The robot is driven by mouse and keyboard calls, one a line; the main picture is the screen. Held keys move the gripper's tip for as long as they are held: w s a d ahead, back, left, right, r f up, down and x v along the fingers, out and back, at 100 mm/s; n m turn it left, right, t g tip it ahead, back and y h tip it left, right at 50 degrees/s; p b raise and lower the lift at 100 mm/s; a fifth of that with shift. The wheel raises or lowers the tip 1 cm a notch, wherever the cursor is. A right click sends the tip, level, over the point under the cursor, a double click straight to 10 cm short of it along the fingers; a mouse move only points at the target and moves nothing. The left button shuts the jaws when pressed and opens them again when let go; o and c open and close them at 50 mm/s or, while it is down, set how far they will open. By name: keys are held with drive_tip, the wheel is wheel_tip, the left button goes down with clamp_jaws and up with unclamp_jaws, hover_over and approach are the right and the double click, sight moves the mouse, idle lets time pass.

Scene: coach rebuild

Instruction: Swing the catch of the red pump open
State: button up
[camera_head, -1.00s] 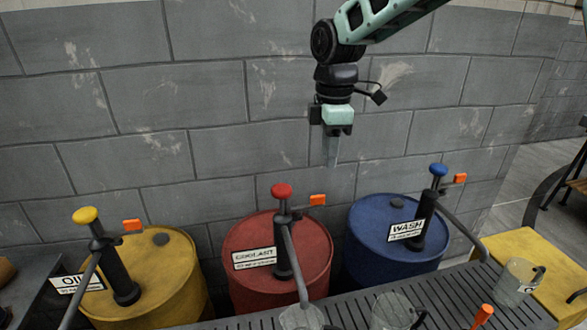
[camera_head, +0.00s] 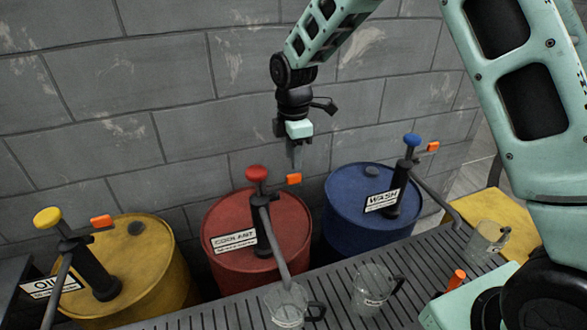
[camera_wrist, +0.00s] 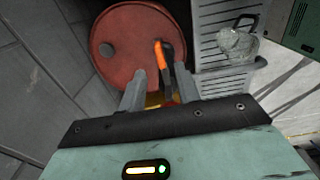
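The red pump stands on the red drum (camera_head: 215,262) labelled COOLANT, with a red knob (camera_head: 257,173) on top and a grey spout running down to the front. Its orange catch (camera_head: 293,180) sticks out to the right, just below the knob. My gripper (camera_head: 295,160) points down just above the catch in the head view, apparently apart from it. In the wrist view my gripper (camera_wrist: 160,77) has its two fingers spread with nothing held. An orange strip (camera_wrist: 158,52), apparently the catch, shows beyond and between the fingertips.
A yellow drum (camera_head: 150,285) with a yellow-knobbed pump is at left; a blue drum (camera_head: 345,215) with a blue-knobbed pump is at right. Clear mugs (camera_head: 290,303) stand on the slatted grate (camera_head: 335,318) in front. A block wall (camera_head: 170,80) rises behind.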

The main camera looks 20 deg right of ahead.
sight(294, 175)
wheel_tip(294, 175, down, 6)
drive_tip(key=shift+r+p, duration=0.1)
drive_tip(key=shift+p, duration=0.3)
clamp_jaws()
